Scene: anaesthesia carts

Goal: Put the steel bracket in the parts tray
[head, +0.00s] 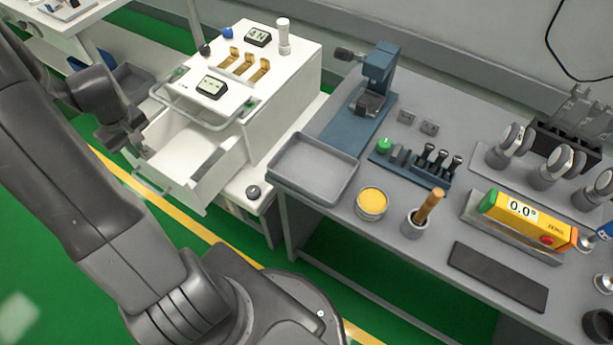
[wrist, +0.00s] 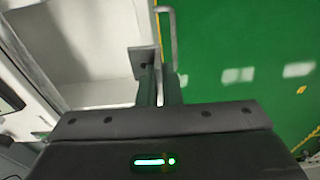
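My gripper (head: 137,143) is over the left end of the open white drawer's front. In the wrist view, its two dark fingers (wrist: 160,84) are close together, with only a narrow gap. A small grey plate with a hole, which looks like the steel bracket (wrist: 136,60), sits at the fingertips and sticks out to the left. The fingers appear shut on its thin leg, though the contact is partly hidden. I cannot make out the bracket clearly in the head view. The parts tray (head: 284,182), grey, shallow and empty, lies at the bench's left front corner.
The open drawer (head: 212,176) has a front handle (head: 152,184) beneath my gripper. The white cart (head: 296,75) carries gold clips and small displays.

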